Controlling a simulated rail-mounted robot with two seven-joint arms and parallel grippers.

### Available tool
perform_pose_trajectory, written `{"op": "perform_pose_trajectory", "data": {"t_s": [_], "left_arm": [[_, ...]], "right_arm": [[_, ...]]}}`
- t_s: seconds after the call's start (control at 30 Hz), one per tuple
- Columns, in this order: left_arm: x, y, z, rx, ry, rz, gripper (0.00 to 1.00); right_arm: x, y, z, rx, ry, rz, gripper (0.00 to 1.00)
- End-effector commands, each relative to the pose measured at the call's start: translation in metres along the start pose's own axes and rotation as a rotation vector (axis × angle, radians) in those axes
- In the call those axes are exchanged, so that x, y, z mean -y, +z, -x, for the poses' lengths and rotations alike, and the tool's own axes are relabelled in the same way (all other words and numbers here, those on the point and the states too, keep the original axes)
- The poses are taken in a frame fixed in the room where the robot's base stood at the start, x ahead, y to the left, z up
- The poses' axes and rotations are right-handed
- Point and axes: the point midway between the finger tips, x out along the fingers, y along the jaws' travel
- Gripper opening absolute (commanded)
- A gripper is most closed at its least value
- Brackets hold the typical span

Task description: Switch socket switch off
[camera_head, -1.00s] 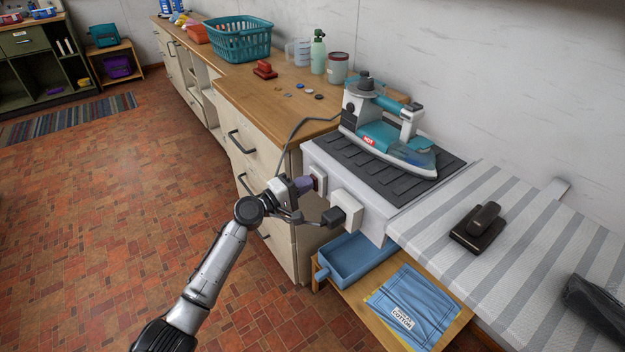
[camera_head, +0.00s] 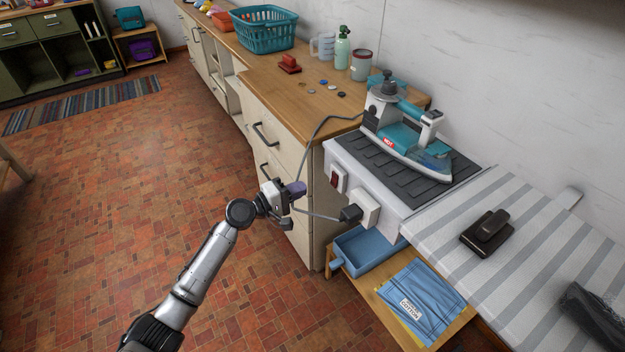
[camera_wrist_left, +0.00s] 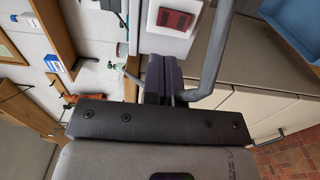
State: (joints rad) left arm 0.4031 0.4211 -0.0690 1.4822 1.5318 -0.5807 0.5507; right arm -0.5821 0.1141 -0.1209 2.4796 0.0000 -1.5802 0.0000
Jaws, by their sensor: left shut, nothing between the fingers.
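The socket switch (camera_head: 337,179) is a dark red rocker in a white plate on the side of the white ironing station. It also shows in the left wrist view (camera_wrist_left: 175,19), near the top. I cannot tell its on or off position. A black plug sits in the white socket (camera_head: 369,208) to the right of the switch, with a grey cord running from it. My left gripper (camera_head: 298,188) is shut and empty, to the left of the switch and apart from it. Its purple-grey fingertips also show in the left wrist view (camera_wrist_left: 160,76). My right gripper is out of view.
A teal iron (camera_head: 405,140) stands on the dark ribbed pad above the switch. The grey cord (camera_head: 318,215) passes close to my left gripper. A blue tray (camera_head: 362,252) and folded blue cloth (camera_head: 420,290) lie below.

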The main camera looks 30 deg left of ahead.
Motion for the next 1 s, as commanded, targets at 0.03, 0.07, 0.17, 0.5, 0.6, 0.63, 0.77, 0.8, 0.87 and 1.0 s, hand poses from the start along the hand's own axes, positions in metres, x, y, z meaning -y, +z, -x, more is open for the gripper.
{"op": "perform_pose_trajectory", "data": {"t_s": [0.03,0.07,0.17,0.5,0.6,0.63,0.77,0.8,0.87,1.0], "left_arm": [[-0.004,0.001,0.01,0.0,-0.001,-0.001,0.0],[-0.004,0.001,0.015,0.0,-0.002,-0.001,0.0],[-0.005,0.0,0.031,0.001,-0.002,0.0,0.0],[-0.008,0.0,0.057,0.001,0.0,0.0,0.0],[-0.008,0.0,0.058,0.001,0.001,0.0,0.0],[-0.008,0.0,0.059,0.001,0.001,0.0,0.0],[-0.008,0.0,0.058,0.001,0.001,0.0,0.0],[-0.008,0.0,0.058,0.001,0.001,0.0,0.0],[-0.008,0.0,0.058,0.001,0.001,0.0,0.0],[-0.008,0.0,0.058,0.001,0.0,0.0,0.0]], "right_arm": [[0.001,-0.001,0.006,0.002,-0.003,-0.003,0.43],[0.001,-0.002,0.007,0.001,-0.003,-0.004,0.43],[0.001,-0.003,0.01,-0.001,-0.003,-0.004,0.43],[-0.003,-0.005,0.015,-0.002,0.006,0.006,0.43],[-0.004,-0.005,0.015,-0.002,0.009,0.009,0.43],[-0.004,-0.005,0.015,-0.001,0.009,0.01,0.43],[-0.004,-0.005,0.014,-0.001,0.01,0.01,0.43],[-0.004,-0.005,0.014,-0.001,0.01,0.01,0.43],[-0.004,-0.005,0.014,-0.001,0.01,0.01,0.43],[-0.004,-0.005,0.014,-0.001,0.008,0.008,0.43]]}}
